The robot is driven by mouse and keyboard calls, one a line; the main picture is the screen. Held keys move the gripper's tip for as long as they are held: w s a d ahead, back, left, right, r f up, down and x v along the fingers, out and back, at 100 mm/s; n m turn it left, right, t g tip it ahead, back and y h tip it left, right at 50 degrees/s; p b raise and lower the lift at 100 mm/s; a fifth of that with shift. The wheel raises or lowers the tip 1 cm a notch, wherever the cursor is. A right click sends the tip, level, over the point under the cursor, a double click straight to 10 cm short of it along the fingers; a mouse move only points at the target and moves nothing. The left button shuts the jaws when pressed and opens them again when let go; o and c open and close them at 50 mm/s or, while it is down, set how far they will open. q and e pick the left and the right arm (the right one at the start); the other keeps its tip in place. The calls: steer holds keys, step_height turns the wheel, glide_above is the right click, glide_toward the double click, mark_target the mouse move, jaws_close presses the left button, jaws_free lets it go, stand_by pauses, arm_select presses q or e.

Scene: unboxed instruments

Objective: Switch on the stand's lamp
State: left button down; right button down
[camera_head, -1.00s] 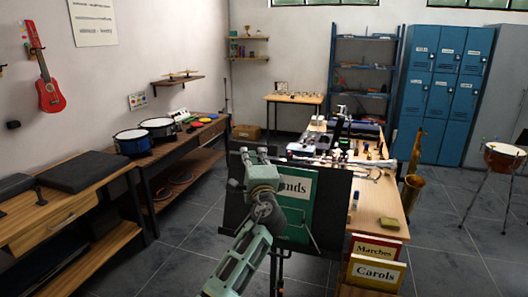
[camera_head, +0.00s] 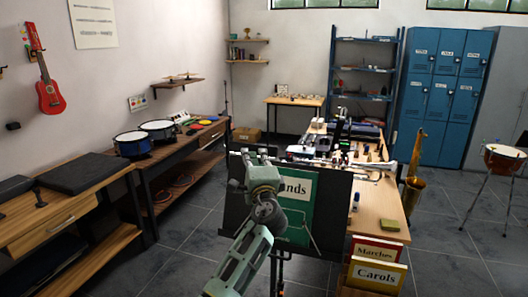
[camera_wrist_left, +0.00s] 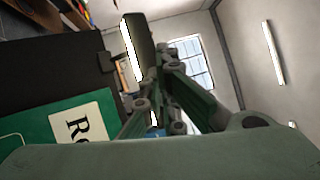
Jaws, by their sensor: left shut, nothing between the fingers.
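The music stand (camera_head: 335,215) stands in front of me, its dark desk holding a green folder (camera_head: 297,222); the folder also shows in the left wrist view (camera_wrist_left: 45,132). My left gripper (camera_head: 264,157) is at the stand's top edge, in front of part of the desk and folder. In the left wrist view its fingers (camera_wrist_left: 160,88) are shut and empty. A dark bar with a bright white strip (camera_wrist_left: 143,38), perhaps the lamp, shows close to the fingertips. I cannot tell whether they touch, nor whether the strip is lit. The switch cannot be made out. My right gripper is out of view.
A wooden table (camera_head: 380,200) crowded with instruments stands behind the stand. A saxophone (camera_head: 411,185) stands at its right. Boxes marked Marches (camera_head: 374,250) and Carols (camera_head: 376,275) are near right. A bench with drums (camera_head: 134,143) is on the left, with clear floor between.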

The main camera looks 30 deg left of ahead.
arm_select(q)
steer(key=shift+s+d+r, duration=0.15)
steer(key=shift+s+r, duration=0.05)
steer(key=shift+s, duration=0.3)
steer(key=shift+p, duration=0.3)
steer(key=s+d+r+p, duration=0.1)
steer(key=s+r+p, duration=0.1)
steer(key=s+p, duration=0.2)
steer(key=shift+s+d+r, duration=0.15)
steer(key=shift+s, duration=0.55)
